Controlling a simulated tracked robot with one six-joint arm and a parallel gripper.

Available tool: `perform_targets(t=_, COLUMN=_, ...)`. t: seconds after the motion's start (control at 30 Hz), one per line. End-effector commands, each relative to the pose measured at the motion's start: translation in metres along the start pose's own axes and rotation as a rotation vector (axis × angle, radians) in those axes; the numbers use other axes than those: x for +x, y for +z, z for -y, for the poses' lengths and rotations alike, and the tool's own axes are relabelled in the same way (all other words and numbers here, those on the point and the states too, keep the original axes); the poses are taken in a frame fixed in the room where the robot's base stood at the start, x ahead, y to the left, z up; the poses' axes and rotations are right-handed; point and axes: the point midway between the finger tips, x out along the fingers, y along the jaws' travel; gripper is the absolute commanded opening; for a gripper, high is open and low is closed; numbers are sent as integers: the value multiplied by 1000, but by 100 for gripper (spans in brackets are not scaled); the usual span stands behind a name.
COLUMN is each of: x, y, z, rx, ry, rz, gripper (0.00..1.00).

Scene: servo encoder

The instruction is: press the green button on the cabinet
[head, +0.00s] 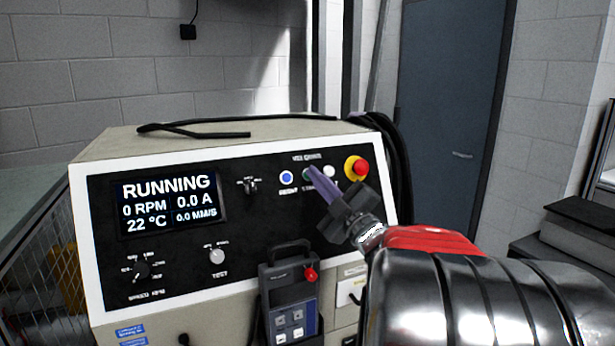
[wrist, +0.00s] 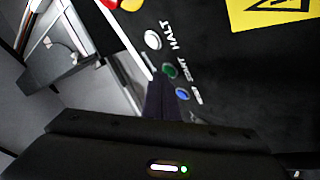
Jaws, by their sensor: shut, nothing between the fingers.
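The cabinet (head: 85,230) has a black front panel with a row of buttons at its upper right. The green button (head: 307,174) is partly covered by my fingertips in the head view. In the wrist view the green button (wrist: 170,71) shows just beyond the fingertips, between the white button and the blue button. My gripper (head: 314,177) is shut and empty, its purple-grey fingers pointing at the green button. In the wrist view the fingertips (wrist: 160,78) are right beside the green button. I cannot tell whether they touch it.
The blue button (head: 286,177) is left of the green one; the white button (head: 329,171) and red emergency knob (head: 356,168) are to its right. A display (head: 168,202) reads RUNNING, 0 RPM. A hand pendant (head: 290,300) hangs below. Black cable lies on the cabinet top.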

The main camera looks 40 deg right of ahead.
Motion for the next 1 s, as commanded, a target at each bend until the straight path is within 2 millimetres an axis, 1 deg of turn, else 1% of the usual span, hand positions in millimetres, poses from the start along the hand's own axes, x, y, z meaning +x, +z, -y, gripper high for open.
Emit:
perform_targets(t=0.2, x=-5, y=-4, z=-4, rx=0, ry=1, rz=0, gripper=0)
perform_targets(t=0.57, x=-6, y=-4, z=-5, rx=0, ry=0, rz=0, gripper=0)
perform_targets(t=1.0, x=-26, y=-19, z=-19, rx=-2, ry=1, rz=0, gripper=0)
